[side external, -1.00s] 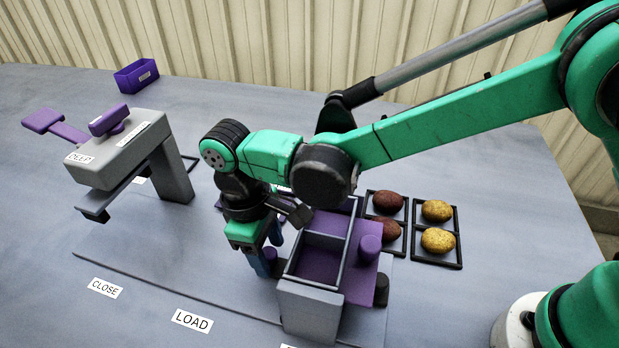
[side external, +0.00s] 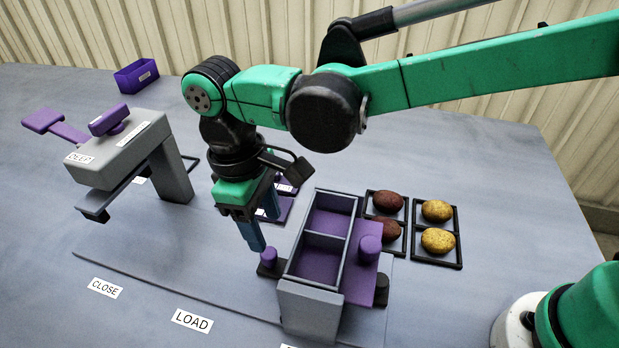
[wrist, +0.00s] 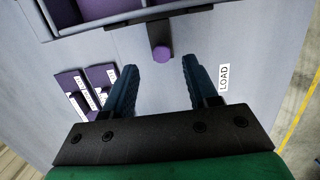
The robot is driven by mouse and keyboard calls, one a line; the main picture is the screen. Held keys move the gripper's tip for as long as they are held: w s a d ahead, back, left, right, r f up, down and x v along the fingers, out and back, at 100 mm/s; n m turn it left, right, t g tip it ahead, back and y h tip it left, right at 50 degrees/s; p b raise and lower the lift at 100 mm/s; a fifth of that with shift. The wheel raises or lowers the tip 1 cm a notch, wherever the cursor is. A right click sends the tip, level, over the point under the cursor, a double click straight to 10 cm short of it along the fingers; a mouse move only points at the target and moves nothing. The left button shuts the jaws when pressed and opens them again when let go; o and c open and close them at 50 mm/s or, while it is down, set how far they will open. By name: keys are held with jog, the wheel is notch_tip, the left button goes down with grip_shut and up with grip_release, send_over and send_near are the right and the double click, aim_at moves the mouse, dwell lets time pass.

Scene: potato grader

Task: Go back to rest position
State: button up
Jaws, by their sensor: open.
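My gripper (side external: 262,228) is open and empty. It hangs over the table just left of the grey two-compartment box (side external: 309,304) with a purple inside. In the wrist view, its two blue fingers (wrist: 158,85) stand apart, with a purple round knob (wrist: 161,54) beyond and between the tips, not touched by them. The same knob shows in the side view (side external: 268,257), just below the fingers. A second purple knob (side external: 370,243) stands on the right side of the box. Both compartments look empty.
Dark trays (side external: 448,264) with several red and yellow potatoes lie right of the box. A grey press-like stand (side external: 128,150) with purple handles is at left, a purple bin (side external: 137,78) behind it. Purple labelled slots (side external: 272,212) lie behind my gripper. The LOAD label (side external: 192,321) marks clear table in front.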

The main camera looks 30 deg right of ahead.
jog(key=s+d+r+m+t, duration=0.1)
jog(key=d+m+t, duration=0.1)
jog(key=d, duration=0.6)
jog(key=s+d+r+m+t, duration=0.1)
jog(key=d+r+m+t, duration=0.1)
jog(key=d, duration=0.6)
jog(key=s+d+r+m+t+y, duration=0.1)
jog(key=d+m+t, duration=0.3)
jog(key=d, duration=0.4)
jog(key=shift+s+r+m, duration=0.15)
jog(key=shift+m, duration=0.35)
